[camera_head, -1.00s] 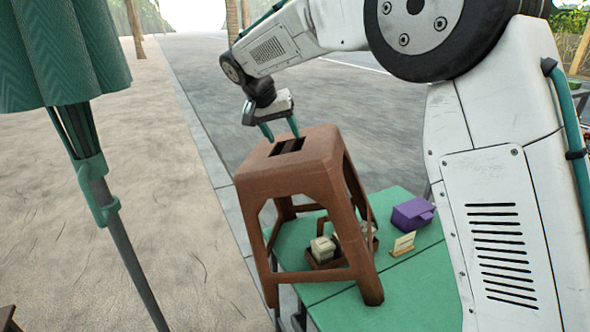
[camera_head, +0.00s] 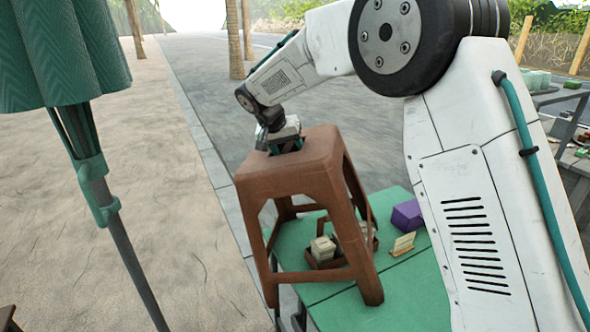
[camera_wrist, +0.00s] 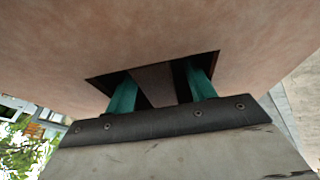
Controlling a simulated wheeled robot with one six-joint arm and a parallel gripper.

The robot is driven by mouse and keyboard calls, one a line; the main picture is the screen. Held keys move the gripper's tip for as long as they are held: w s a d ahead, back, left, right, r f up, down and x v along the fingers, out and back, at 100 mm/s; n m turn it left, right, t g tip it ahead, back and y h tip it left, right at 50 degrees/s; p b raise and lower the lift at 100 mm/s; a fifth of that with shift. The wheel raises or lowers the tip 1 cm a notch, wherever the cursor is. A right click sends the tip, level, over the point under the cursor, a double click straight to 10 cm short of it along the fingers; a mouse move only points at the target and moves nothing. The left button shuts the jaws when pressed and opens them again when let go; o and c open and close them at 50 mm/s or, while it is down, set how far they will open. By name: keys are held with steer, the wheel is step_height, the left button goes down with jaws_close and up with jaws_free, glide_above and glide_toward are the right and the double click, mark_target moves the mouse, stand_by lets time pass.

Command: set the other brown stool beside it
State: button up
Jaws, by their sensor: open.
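A brown stool (camera_head: 290,178) stands upright in the middle of the head view, in front of or on a green table; I cannot tell exactly where its feet rest. Its seat has a slot with a bar across it. My gripper (camera_head: 285,146) is at the seat top, with its green fingers down in the slot. In the wrist view my gripper (camera_wrist: 160,90) is open, one finger on each side of the bar (camera_wrist: 153,84) of the stool's seat (camera_wrist: 160,35). The fingertips are hidden below the seat.
The green table (camera_head: 400,290) carries a box of small items (camera_head: 325,255), a purple box (camera_head: 407,215) and a small card (camera_head: 402,244). A closed green umbrella (camera_head: 60,50) on a pole stands at left. A dark brown corner (camera_head: 8,318) shows at lower left. Sandy ground is clear at left.

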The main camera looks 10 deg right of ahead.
steer(key=shift+f, duration=0.25)
stand_by(0.3)
jaws_close()
stand_by(1.5)
